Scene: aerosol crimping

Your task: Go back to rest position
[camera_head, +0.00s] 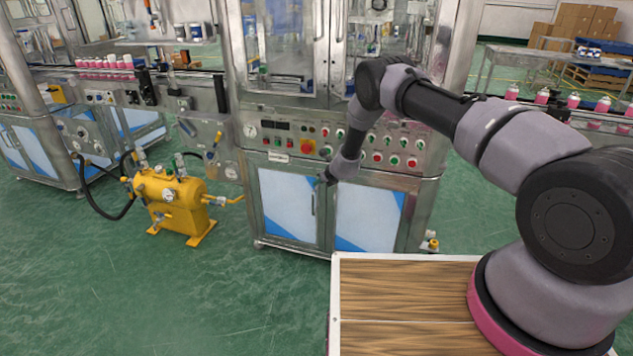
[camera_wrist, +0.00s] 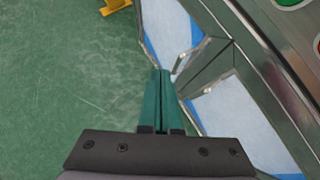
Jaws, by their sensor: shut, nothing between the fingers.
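My gripper (camera_wrist: 161,75) is shut and empty in the wrist view, its two dark green fingers pressed together and pointing down. In the head view, my gripper (camera_head: 325,180) is small and hangs in front of the lower cabinet doors of the crimping machine (camera_head: 290,206). Just beyond the fingertips, the wrist view shows a metal door handle (camera_wrist: 190,55). I cannot tell whether the fingers touch it. My arm stretches forward from the right side of the head view.
The machine's control panel (camera_head: 409,143) with coloured buttons is above and right of my gripper. A yellow pressure tank (camera_head: 171,197) stands on the floor at left. A conveyor (camera_head: 590,112) with pink cans runs at right. The green floor (camera_head: 220,290) in front is clear.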

